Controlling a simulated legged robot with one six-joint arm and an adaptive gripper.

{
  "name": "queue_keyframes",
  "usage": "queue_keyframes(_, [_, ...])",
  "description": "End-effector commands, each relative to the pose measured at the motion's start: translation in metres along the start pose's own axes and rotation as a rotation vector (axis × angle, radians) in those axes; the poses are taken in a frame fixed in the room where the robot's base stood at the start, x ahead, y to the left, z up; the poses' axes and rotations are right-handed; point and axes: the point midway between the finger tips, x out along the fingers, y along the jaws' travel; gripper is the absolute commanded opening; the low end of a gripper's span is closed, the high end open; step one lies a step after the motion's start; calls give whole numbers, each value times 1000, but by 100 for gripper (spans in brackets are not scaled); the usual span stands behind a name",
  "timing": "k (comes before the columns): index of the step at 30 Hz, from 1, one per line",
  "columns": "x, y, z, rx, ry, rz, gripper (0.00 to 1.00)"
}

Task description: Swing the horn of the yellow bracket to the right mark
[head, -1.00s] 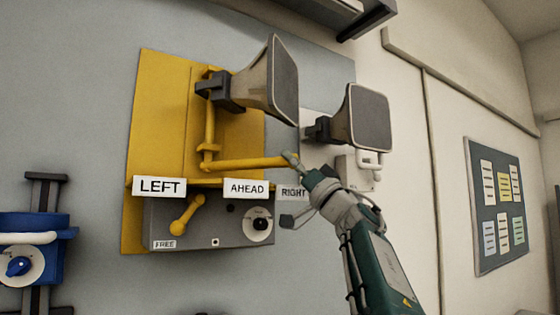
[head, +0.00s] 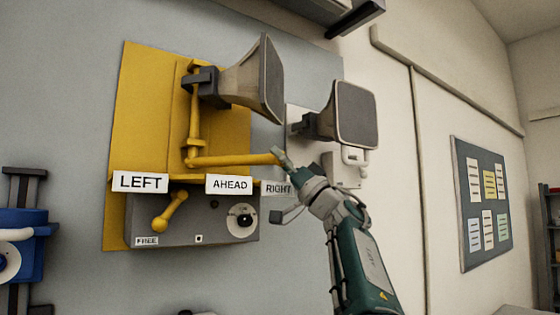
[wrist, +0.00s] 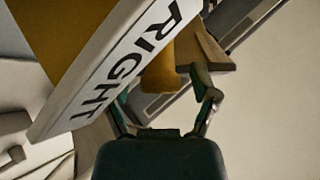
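The yellow bracket (head: 150,110) is on the wall panel and carries a grey horn (head: 247,83) facing right. Its yellow lever (head: 230,160) reaches right from the pivot post. Its tip lies above the RIGHT mark (head: 277,189), past the AHEAD mark (head: 229,185). My gripper (head: 285,160) is at the lever's tip. In the wrist view, the lever's yellow end (wrist: 158,78) shows between the spread fingers of my gripper (wrist: 165,95), with a gap at the right finger. The RIGHT sign (wrist: 130,60) hides the left fingertip.
A grey box (head: 190,220) under the bracket has a yellow handle (head: 169,212) by a FREE label and a dial. A LEFT mark (head: 140,182) is at left. A second horn (head: 350,115) on a white bracket is close behind my gripper. A blue unit (head: 22,240) is far left.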

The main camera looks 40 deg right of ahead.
Motion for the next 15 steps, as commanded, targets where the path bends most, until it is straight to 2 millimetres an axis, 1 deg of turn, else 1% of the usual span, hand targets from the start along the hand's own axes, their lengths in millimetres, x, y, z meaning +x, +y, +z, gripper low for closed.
queue_keyframes(10, [-1,0,0,-1,0,1,81])
queue_keyframes(15, [-13,0,-1,0,0,2,81])
